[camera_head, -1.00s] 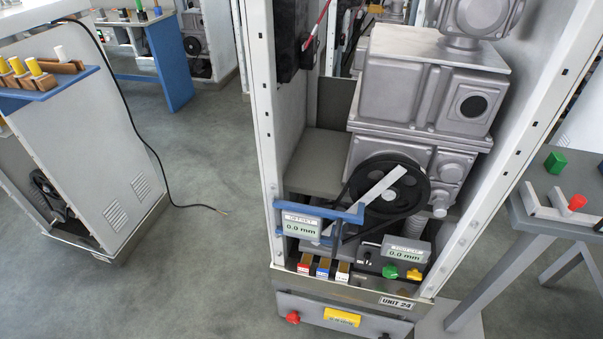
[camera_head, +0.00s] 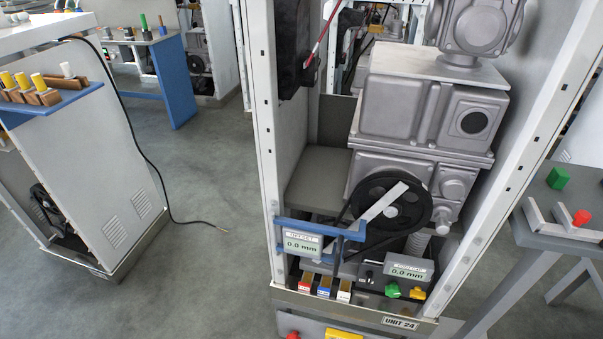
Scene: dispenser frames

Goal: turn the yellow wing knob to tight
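A yellow knob (camera_head: 417,293) sits low at the right inside the open dispenser frame, just right of a green knob (camera_head: 392,289). Both are below a small grey display (camera_head: 409,269) reading 0.0 mm. The yellow knob is small here, and I cannot tell its wing angle or any tight mark. A yellow part (camera_head: 344,334) also shows at the bottom edge on the lower front panel, cut off by the picture. Neither of my grippers is in view.
The frame's white posts (camera_head: 262,130) stand either side of the opening. A black pulley (camera_head: 389,210) with a belt is above the knobs. A blue bracket (camera_head: 318,230) holds a second display at left. A grey table (camera_head: 560,235) stands at right.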

